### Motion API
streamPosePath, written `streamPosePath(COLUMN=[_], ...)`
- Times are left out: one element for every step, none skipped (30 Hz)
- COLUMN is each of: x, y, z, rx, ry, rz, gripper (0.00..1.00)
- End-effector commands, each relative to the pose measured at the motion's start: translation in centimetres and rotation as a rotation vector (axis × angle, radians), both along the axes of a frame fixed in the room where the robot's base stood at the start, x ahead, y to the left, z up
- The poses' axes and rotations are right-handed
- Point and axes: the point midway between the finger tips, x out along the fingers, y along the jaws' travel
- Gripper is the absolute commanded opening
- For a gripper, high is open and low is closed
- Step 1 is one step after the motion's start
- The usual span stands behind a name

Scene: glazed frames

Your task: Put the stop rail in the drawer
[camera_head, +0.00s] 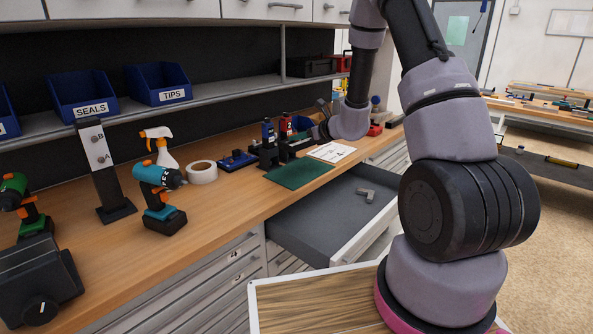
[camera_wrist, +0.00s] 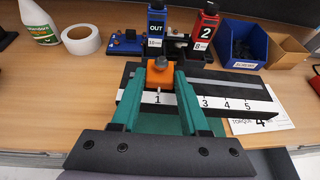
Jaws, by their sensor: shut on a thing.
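The stop rail (camera_wrist: 233,86) is a long dark bar with a white strip of numbers along its near side and an orange block (camera_wrist: 160,76) near its left end. My gripper (camera_wrist: 161,88) has green fingers and is shut on the rail at the orange block. In the head view my gripper (camera_head: 321,131) is over the back of the bench, near the green mat (camera_head: 299,173). Whether the rail touches the bench is unclear. The drawer (camera_head: 315,218) is pulled open below the bench edge, with a small grey angled piece (camera_head: 366,195) inside.
Behind the rail stand a blue OUT holder (camera_wrist: 156,22), a red holder marked 2 (camera_wrist: 205,25) and a blue bin (camera_wrist: 243,48). A tape roll (camera_head: 202,172), a spray bottle (camera_head: 165,153) and a drill (camera_head: 158,178) stand left. A printed sheet (camera_head: 332,152) lies beside the mat.

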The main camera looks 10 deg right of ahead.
Motion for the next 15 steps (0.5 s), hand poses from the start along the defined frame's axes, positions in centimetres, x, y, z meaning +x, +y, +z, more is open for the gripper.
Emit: streamPosePath(x=[0.5,0.7,1.0,1.1,1.2,1.3,1.3,1.3,1.3,1.3,1.3,1.3,1.3,1.3,1.3], y=[0.6,1.0,1.4,1.6,1.8,2.0,2.1,2.1,2.2,2.2,2.2,2.2,2.2,2.2,2.2], z=[-0.5,-0.8,-1.1,-1.4,-1.7,-2.1,-2.5,-3.0,-3.7,-4.2,-4.7,-5.4,-5.8,-6.2,-6.6], rx=[0.004,0.005,0.007,0.009,0.011,0.011,0.011,0.011,0.012,0.012,0.012,0.012,0.011,0.012,0.013], ry=[-0.005,-0.007,-0.009,-0.008,-0.008,-0.009,-0.009,-0.008,-0.007,-0.007,-0.007,-0.007,-0.008,-0.009,-0.008], rz=[0.018,0.03,0.042,0.049,0.055,0.06,0.064,0.066,0.066,0.066,0.066,0.066,0.066,0.066,0.066], gripper=[0.0,0.0,0.0,0.0,0.0,0.0,0.0,0.0,0.0,0.0,0.0,0.0,0.0,0.0,0.0])
